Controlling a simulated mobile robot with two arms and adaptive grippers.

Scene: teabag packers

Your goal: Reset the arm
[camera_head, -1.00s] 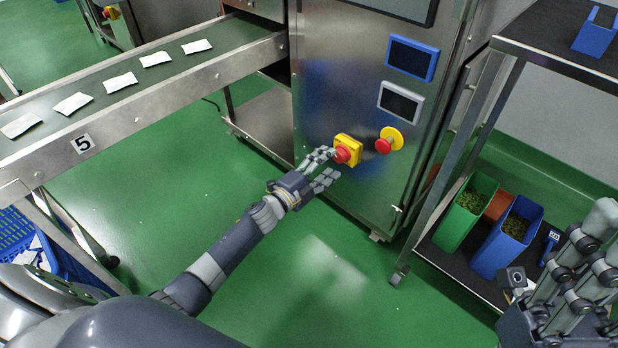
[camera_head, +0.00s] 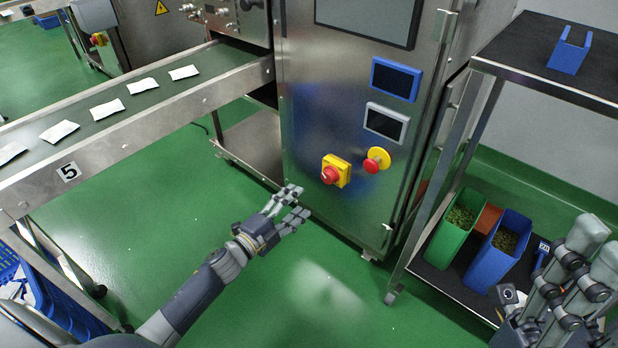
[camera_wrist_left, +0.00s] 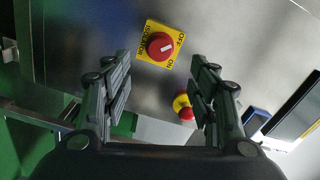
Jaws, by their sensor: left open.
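My left gripper (camera_head: 291,207) is open and empty, in front of the lower part of the steel machine cabinet (camera_head: 318,120). It is below and left of the red rotary switch on its yellow plate (camera_head: 336,172), clear of it. A red stop button on a yellow base (camera_head: 376,160) sits right of the switch. My right gripper (camera_head: 575,285) is at the lower right; its fingertips are not clear enough to tell its state.
A conveyor (camera_head: 120,135) with several white teabag packets runs at the left, marked 5. A shelf rack (camera_head: 545,50) at the right holds a green bin (camera_head: 450,238) and a blue bin (camera_head: 497,262). Green floor (camera_head: 190,200) is clear between them.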

